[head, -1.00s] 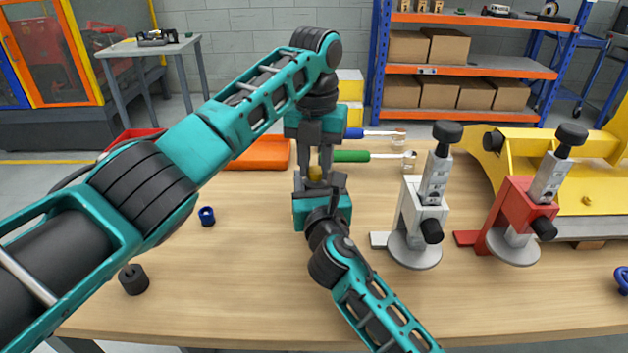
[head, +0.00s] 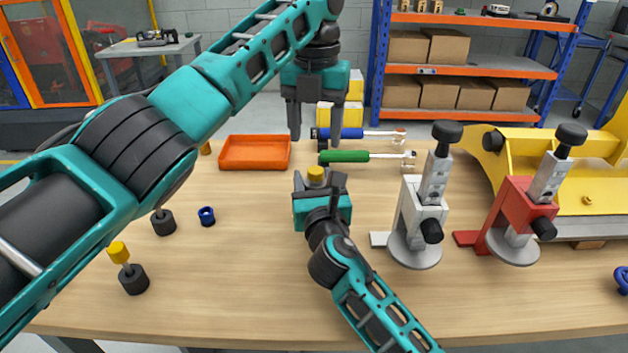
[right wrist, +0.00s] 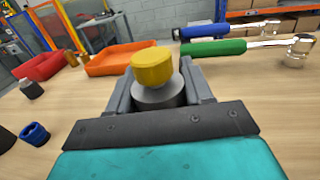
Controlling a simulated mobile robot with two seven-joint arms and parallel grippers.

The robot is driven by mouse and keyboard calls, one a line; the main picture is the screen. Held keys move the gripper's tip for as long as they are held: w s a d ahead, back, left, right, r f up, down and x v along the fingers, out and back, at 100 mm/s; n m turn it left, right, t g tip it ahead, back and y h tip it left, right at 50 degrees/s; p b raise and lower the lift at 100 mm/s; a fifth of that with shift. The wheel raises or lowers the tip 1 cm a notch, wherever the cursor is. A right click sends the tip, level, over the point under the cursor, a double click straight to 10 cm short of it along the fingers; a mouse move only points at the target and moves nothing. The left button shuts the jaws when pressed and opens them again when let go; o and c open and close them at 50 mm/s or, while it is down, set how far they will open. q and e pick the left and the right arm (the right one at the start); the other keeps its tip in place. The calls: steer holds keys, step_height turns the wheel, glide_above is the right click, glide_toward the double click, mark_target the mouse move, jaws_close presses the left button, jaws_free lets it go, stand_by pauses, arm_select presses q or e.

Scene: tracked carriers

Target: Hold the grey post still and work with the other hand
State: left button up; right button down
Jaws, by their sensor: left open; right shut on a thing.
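The right wrist view shows the post between the two jaws. A yellow cap (right wrist: 152,66) sits on top of the post, slightly off to the left in that view. The cap also shows in the head view (head: 316,174), where the jaws mostly hide the post. My left gripper (head: 315,134) is open and empty, pointing down above the cap and apart from it.
An orange tray (head: 254,166), a blue-handled tool (head: 340,133) and a green-handled tool (head: 345,156) lie behind. White (head: 410,215) and red (head: 510,205) clamp stands are at right. Dark cylinders (head: 133,280) and a blue ring (head: 206,215) are at left.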

arm_select(q)
step_height(320, 180, up, 5)
steer(key=shift+r, duration=0.1)
stand_by(0.3)
arm_select(e)
steer(key=shift+c, duration=1.9)
jaws_free()
